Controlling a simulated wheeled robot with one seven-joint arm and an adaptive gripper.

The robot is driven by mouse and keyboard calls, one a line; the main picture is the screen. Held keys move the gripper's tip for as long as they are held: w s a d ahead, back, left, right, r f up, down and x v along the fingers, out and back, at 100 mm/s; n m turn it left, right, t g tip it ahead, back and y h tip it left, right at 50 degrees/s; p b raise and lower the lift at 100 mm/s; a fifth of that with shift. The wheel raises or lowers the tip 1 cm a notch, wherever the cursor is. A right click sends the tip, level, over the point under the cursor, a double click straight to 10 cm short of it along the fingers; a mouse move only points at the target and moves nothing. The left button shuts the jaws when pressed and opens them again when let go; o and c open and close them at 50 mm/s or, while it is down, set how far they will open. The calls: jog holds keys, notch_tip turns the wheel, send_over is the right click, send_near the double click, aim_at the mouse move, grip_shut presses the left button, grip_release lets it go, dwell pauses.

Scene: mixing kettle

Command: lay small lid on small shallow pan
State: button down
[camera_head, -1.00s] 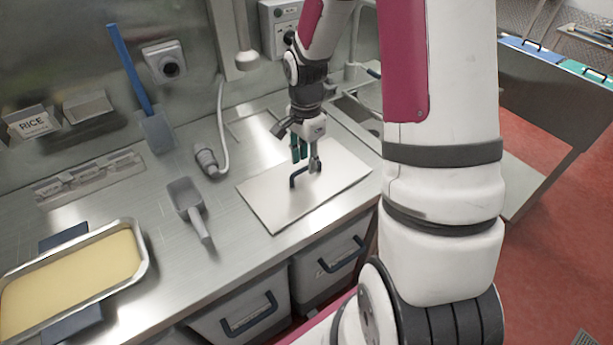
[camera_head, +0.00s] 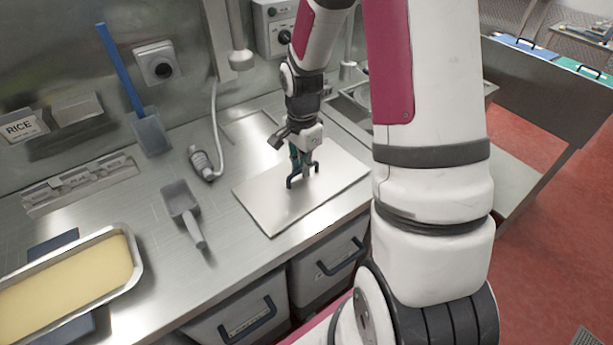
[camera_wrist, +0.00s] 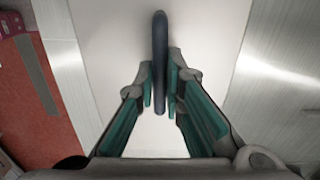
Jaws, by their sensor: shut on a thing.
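The lid (camera_head: 268,208) is a flat, pale metal rectangle with a dark upright handle (camera_head: 289,183). It lies flat on the steel counter, right of the scoop. My gripper (camera_head: 304,170) is over the lid and shut on its handle; in the wrist view the fingers (camera_wrist: 161,92) stand on both sides of the dark handle bar (camera_wrist: 160,40). A shallow metal pan (camera_head: 139,268) with smooth yellow contents is at the lower left, uncovered and partly cut off by the frame. My gripper is well to its right.
A grey scoop (camera_head: 182,203) lies between pan and lid. A hose nozzle (camera_head: 201,163) lies behind it. A blue-handled spatula (camera_head: 150,132) leans at the back wall beside label holders (camera_head: 80,185). Drawers with dark handles (camera_head: 248,318) are below the counter edge.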

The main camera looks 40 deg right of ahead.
jog(key=shift+r, duration=0.1)
jog(key=shift+r+p, duration=1.25)
jog(key=shift+r, duration=1.2)
